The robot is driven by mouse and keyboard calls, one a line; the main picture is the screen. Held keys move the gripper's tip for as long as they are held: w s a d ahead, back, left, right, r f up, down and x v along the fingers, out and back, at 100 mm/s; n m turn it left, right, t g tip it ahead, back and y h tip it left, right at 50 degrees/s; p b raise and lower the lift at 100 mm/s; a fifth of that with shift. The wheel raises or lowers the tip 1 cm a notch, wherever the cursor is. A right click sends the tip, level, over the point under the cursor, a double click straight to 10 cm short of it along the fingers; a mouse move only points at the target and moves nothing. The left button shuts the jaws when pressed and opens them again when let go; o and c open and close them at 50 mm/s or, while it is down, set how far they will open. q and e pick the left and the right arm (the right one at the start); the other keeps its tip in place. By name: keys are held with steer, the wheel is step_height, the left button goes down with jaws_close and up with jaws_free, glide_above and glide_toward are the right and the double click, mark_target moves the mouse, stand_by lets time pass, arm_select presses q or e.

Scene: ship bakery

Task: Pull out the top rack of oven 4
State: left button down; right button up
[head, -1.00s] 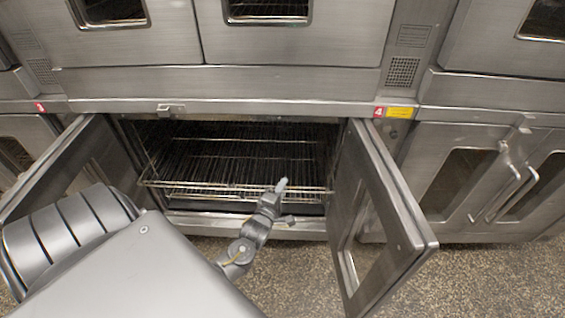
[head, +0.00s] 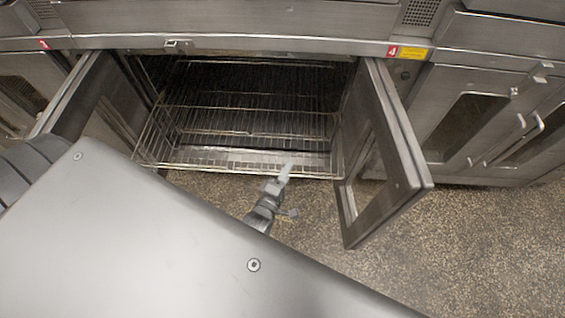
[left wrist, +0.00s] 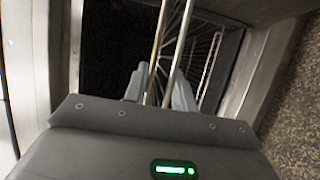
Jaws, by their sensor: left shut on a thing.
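Oven 4 (head: 392,51) is the lower oven with the red "4" label, and both its doors stand open. Its top wire rack (head: 165,145) sticks out of the cavity between the doors, with its front edge towards me. My left gripper (head: 285,171) is at the front edge of the rack, right of its middle. In the left wrist view the gripper's fingers (left wrist: 160,88) are shut on the rack's wires (left wrist: 170,50). The inside of the oven is dark, and how the rack sits on its supports is hidden. My right gripper is not in view.
The right door (head: 385,150) stands open close to the right end of the rack. The left door (head: 75,95) is open on the other side, partly hidden by my arm. Another closed oven (head: 470,125) is at the right. The speckled floor (head: 480,230) in front is clear.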

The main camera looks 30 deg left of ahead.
arm_select(q)
steer(key=shift+d, duration=0.15)
steer(key=c, duration=1.1)
jaws_free()
steer(key=shift+c, duration=0.2)
steer(key=s, duration=1.1)
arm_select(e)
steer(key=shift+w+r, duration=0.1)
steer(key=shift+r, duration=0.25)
